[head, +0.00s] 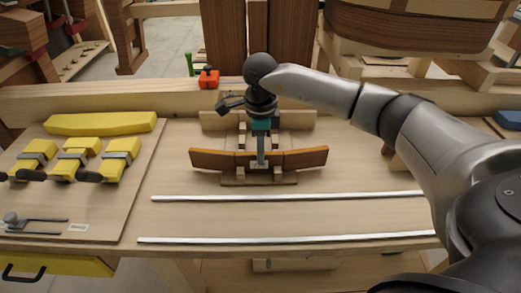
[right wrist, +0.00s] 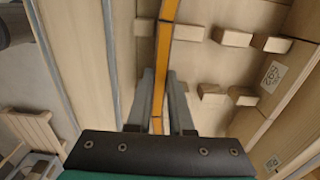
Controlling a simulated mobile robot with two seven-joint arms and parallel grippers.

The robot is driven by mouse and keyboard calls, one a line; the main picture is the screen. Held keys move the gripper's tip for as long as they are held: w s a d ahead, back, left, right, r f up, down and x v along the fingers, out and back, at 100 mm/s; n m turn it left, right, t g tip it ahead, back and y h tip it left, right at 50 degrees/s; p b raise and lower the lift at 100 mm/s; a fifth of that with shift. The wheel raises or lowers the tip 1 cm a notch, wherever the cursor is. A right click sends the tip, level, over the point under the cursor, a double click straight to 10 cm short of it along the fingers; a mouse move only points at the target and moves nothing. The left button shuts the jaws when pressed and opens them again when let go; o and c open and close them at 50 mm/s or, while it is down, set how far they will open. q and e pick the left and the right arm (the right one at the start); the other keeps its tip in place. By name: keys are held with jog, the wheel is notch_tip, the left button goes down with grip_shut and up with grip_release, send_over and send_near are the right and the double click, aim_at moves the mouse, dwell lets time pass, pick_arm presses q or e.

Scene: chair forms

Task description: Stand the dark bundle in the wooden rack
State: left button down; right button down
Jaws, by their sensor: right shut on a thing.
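The dark bundle (head: 215,159) is a long, curved brown strip with an orange upper edge, lying left to right and standing on its long edge. It also shows in the right wrist view (right wrist: 164,48). My right gripper (head: 260,163) comes down from above and is shut on its middle; the jaws also show in the right wrist view (right wrist: 156,112). The wooden rack (head: 230,120) has pale boards and small blocks behind and in front of the bundle. The bundle is at the rack's front blocks; I cannot tell whether its lower edge rests. My left gripper is not in view.
Two metal bars (head: 290,196) lie across the bench (head: 340,215) in front of the rack. Several yellow clamps (head: 75,160) and a yellow block (head: 100,123) lie on a board at left. A red-orange object (head: 208,79) sits on the back ledge.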

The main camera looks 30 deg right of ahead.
jog(key=shift+f, duration=0.25)
jog(key=c, duration=0.7)
grip_release()
jog(key=shift+c, duration=0.2)
notch_tip(320, 180, up, 15)
jog(key=shift+r, duration=0.15)
